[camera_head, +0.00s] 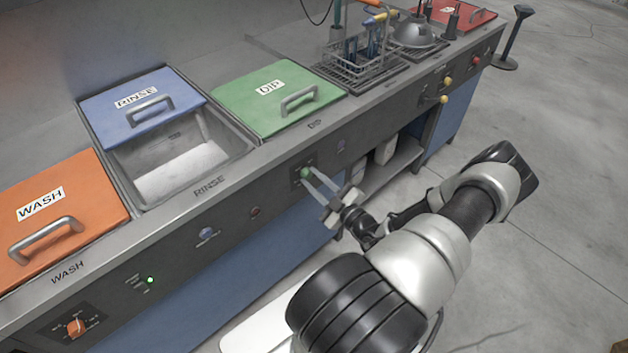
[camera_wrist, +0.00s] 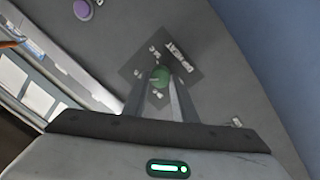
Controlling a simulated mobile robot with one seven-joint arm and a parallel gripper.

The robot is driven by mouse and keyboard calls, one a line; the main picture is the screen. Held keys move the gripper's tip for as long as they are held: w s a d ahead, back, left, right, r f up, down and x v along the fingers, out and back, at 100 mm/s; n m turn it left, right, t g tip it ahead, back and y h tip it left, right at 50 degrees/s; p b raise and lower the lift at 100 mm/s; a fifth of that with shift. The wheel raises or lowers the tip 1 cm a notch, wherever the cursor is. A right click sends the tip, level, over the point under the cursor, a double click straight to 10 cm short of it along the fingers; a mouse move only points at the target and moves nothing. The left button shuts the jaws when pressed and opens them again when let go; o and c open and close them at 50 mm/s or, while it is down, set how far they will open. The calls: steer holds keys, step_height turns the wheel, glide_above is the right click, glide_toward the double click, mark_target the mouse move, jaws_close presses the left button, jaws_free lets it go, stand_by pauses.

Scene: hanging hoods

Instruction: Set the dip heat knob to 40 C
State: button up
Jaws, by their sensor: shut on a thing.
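The dip heat knob is a small green knob (camera_head: 305,172) on a dark square plate on the front panel, below the green DIP lid (camera_head: 278,97). In the wrist view the green knob (camera_wrist: 160,76) sits between my fingertips, with white marks and lettering around it on the plate (camera_wrist: 178,55). The marks are too small and blurred to read, and I cannot tell where the knob points. My gripper (camera_head: 311,178) reaches the panel from the front right, its two fingers shut on the knob. It also shows in the wrist view (camera_wrist: 160,84).
An orange WASH lid (camera_head: 70,190) and a blue RINSE lid (camera_head: 130,100) lie to the left; the rinse basin is partly uncovered. An orange knob (camera_head: 75,326) is at lower left. A wire basket (camera_head: 350,65) stands at the back.

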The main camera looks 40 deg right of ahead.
steer(key=o, duration=1)
steer(key=shift+o, duration=0.2)
steer(key=s, duration=1.7)
steer(key=shift+s+d+f, duration=0.15)
steer(key=shift+s+d, duration=0.05)
steer(key=shift+d, duration=0.05)
